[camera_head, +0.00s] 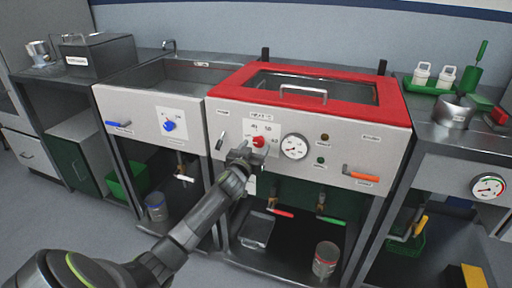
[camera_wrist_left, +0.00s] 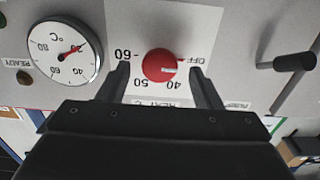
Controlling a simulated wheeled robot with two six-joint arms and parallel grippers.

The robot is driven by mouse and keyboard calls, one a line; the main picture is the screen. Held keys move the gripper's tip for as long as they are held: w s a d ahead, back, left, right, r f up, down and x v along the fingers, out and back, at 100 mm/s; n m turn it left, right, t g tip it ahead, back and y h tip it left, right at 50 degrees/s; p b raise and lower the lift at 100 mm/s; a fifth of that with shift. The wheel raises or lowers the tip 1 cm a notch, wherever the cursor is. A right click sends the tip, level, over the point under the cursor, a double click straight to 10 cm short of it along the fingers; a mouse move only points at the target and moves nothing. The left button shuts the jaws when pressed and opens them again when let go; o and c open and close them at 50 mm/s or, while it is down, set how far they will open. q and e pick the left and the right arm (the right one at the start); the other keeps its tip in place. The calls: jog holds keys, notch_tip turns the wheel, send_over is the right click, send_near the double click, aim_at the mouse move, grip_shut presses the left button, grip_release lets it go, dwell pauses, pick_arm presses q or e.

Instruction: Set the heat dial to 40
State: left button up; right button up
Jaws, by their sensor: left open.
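The red heat dial (camera_head: 259,141) is on the white front panel of the red-lidded tank. In the left wrist view the dial (camera_wrist_left: 157,64) appears upside down, with OFF, 40, 50 and 60 printed around it. Its white pointer line faces right, near the OFF side and slightly toward 40. My left gripper (camera_head: 241,154) is in front of the panel at the dial. Its two fingers (camera_wrist_left: 160,84) are open, one on each side of the dial, with visible gaps. Contact with the dial is not visible. My right gripper is not in view.
A round temperature gauge (camera_head: 294,147) is right of the dial; it also shows in the left wrist view (camera_wrist_left: 65,50). A black toggle lever (camera_head: 220,141) sticks out left of the dial. An orange-handled lever (camera_head: 360,175) is farther right. A blue knob (camera_head: 169,126) is on the neighbouring sink unit.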

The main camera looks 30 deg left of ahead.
pick_arm(q)
jog(key=shift+w+a, duration=0.15)
jog(key=shift+w, duration=0.45)
jog(key=c, duration=1)
